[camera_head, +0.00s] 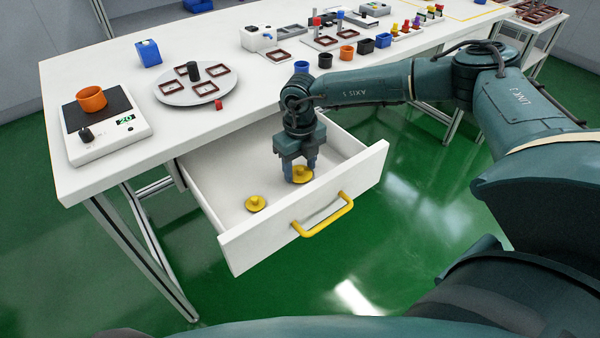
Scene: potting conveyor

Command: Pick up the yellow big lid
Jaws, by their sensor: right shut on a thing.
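Two yellow lids with knobs are in the open white drawer. The larger yellow lid (302,179) is toward the drawer's right side. The smaller yellow lid (255,204) lies flat on the drawer floor to the left. My right gripper (301,170) points down into the drawer and is shut on the big lid, its fingers on either side of the knob. I cannot tell whether that lid touches the drawer floor. My left gripper is not in view.
The drawer front (310,208) with its yellow handle (323,217) stands out from the white table (90,185). Drawer walls surround my right gripper. On the table are a scale (105,140) with an orange pot (91,98), a round plate (173,97) and several small pots.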

